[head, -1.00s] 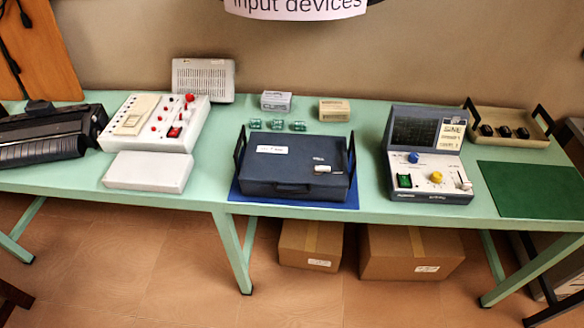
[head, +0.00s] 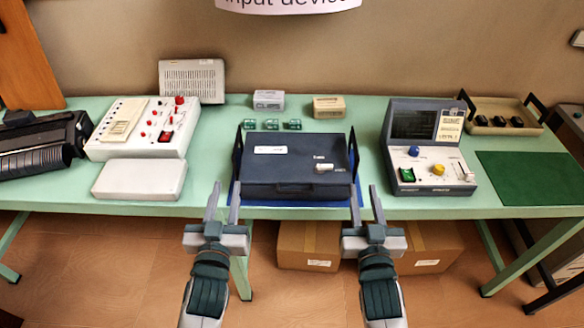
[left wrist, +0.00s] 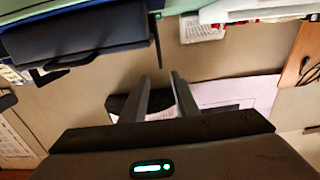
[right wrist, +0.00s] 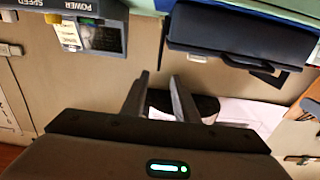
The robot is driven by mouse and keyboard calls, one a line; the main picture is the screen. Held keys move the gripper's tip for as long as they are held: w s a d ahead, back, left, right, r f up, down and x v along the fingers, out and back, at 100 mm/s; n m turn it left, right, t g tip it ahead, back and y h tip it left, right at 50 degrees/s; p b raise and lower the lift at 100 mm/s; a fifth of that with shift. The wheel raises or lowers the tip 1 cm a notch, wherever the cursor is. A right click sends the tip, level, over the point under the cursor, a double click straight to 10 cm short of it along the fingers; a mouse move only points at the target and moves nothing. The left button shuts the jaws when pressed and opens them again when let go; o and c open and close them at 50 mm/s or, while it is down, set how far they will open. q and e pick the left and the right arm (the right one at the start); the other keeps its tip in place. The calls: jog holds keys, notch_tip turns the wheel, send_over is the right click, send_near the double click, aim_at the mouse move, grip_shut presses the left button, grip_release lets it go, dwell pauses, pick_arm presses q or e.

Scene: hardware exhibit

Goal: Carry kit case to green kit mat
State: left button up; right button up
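The dark blue kit case (head: 293,180) lies shut on a blue mat (head: 226,198) at the middle of the table, with an upright black handle at each end. The green kit mat (head: 532,177) lies bare at the table's right end. My left gripper (head: 224,195) is open and empty in front of the case's left front corner. My right gripper (head: 364,198) is open and empty in front of its right front corner. Neither appears to touch the case. The case also shows in the left wrist view (left wrist: 80,38) and the right wrist view (right wrist: 235,35).
A console with a screen (head: 428,165) stands between the case and the green mat. A tan tray (head: 483,131) with black knobs sits behind the mat. A white control box (head: 145,128) and a white slab (head: 140,180) are left. Small green parts (head: 272,125) lie behind the case.

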aim_at(236, 140)
pick_arm(q)
jog(key=shift+r, duration=0.3)
pick_arm(e)
jog(key=shift+d+r, duration=0.1)
jog(key=shift+r, duration=0.2)
pick_arm(q)
jog(key=shift+w, duration=0.1)
pick_arm(e)
jog(key=shift+w, duration=0.15)
